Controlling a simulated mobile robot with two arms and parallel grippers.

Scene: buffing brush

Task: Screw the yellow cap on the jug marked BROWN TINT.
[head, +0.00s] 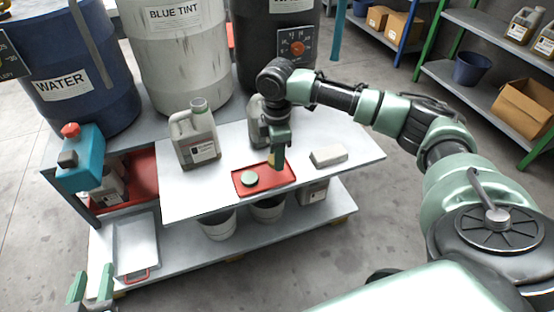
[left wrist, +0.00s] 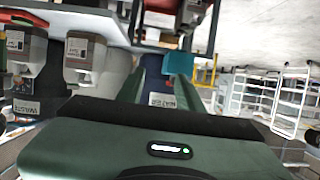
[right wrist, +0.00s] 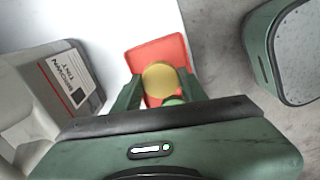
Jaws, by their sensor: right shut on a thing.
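The jug marked BROWN TINT (right wrist: 62,85) stands at the left of the right wrist view. In the head view the grey jug (head: 257,122) behind my right gripper is partly hidden, and its mouth cannot be made out. My right gripper (head: 276,163) is shut on the yellow cap (right wrist: 160,78), above the red tray (head: 284,177). The cap shows between the fingertips in the right wrist view. A green cap (head: 249,178) lies in the tray. My left gripper (head: 91,284) is open and empty at the lower left, away from the table.
A pale block (head: 328,156) lies right of the tray. Large drums (head: 180,55) stand behind. Buckets (head: 218,224) sit on the lower shelf. The table's front left is clear.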

